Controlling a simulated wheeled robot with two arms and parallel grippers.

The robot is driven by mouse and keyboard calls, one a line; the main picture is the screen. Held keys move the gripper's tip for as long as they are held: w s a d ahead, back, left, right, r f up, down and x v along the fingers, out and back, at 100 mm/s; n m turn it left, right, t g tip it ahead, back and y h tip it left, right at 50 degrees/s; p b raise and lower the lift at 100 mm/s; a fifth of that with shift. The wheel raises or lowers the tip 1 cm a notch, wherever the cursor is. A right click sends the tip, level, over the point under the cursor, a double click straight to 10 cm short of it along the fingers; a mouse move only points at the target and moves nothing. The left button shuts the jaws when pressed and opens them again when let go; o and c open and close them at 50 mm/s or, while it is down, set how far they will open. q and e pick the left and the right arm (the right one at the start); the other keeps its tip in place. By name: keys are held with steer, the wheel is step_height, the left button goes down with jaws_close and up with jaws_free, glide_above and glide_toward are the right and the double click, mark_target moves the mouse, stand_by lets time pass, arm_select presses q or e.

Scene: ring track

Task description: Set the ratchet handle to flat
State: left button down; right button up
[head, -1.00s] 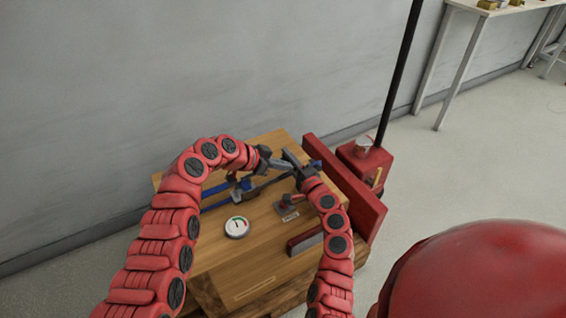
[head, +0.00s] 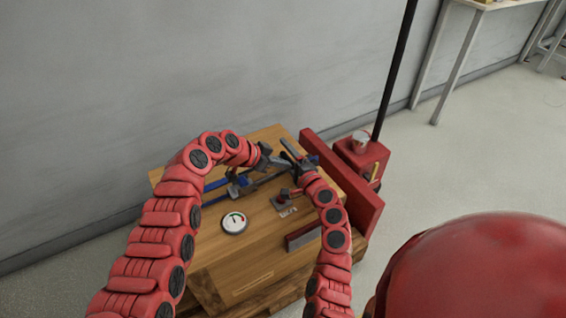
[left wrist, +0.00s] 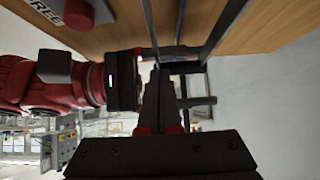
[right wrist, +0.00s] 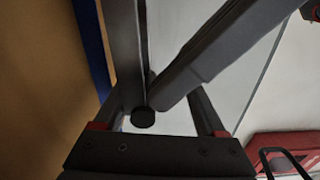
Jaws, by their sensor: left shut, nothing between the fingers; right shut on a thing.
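The ratchet handle (head: 290,149) is a dark grey bar at the back right of the wooden bench top, tilted in the head view. My right gripper (head: 303,168) is at its near end and shut on it. In the right wrist view dark bars (right wrist: 222,50) run up from between the fingers, with a round dark knob (right wrist: 143,118) at their foot. My left gripper (head: 272,158) is shut and empty just left of the handle. Its closed fingers also show in the left wrist view (left wrist: 158,98). The handle's pivot is mostly hidden by the grippers.
Blue-and-dark bars (head: 240,185) cross the bench top (head: 250,265). A red side wall (head: 345,185) bounds the right.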

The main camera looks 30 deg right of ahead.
arm_select(q)
steer(key=shift+s+f, duration=0.2)
arm_select(e)
steer(key=shift+a+r, duration=0.1)
steer(key=shift+a, duration=0.05)
